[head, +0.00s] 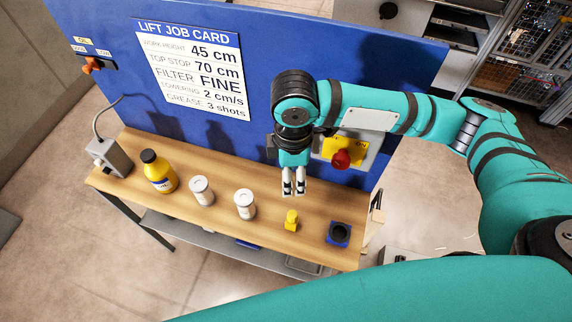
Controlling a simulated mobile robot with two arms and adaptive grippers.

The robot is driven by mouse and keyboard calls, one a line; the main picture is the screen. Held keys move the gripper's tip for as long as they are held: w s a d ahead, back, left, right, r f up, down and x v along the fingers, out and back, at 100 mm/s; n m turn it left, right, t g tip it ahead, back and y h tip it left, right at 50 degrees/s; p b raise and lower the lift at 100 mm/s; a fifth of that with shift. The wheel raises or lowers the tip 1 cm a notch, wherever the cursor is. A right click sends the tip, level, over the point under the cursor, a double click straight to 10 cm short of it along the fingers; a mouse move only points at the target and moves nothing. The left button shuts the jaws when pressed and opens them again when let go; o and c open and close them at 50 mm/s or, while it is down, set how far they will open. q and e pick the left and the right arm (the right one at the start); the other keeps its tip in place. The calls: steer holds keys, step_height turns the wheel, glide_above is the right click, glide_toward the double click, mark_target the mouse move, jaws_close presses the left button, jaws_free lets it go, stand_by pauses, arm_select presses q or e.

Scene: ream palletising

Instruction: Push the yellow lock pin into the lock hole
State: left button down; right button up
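The yellow lock pin (291,220) stands upright on the wooden bench top, right of the white canisters. My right gripper (293,188) is above and behind the pin, pointing down, apart from it. Its two fingers show a narrow gap with nothing between them, so it is open and empty. A blue square block (331,241) with a dark round centre sits on the bench right of the pin. I cannot tell for sure which feature is the lock hole. A yellow plate (331,147) with a red knob (341,159) is on the blue panel, partly behind my arm. My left gripper is not in view.
The wooden bench (238,232) runs along the blue panel (252,40). A yellow bottle (161,179), two white canisters (202,192) (244,204) and a grey box (112,160) stand on it.

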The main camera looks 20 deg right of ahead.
steer(key=s+f, duration=0.1)
steer(key=s, duration=0.1)
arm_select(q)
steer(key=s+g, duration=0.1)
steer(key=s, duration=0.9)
arm_select(e)
steer(key=p, duration=0.1)
glide_above(293, 214)
step_height(293, 214, down, 7)
steer(key=shift+f, duration=0.1)
step_height(293, 214, down, 5)
steer(key=shift+r+p, duration=0.15)
steer(key=shift+p, duration=0.35)
step_height(293, 214, down, 3)
steer(key=shift+f, duration=0.3)
steer(key=c, duration=0.5)
steer(key=shift+c, duration=1.2)
jaws_close()
jaws_free()
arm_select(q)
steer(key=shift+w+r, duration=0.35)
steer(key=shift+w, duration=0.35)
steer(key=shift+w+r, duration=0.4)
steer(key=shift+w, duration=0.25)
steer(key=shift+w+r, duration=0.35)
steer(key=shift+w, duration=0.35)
arm_select(e)
jaws_close()
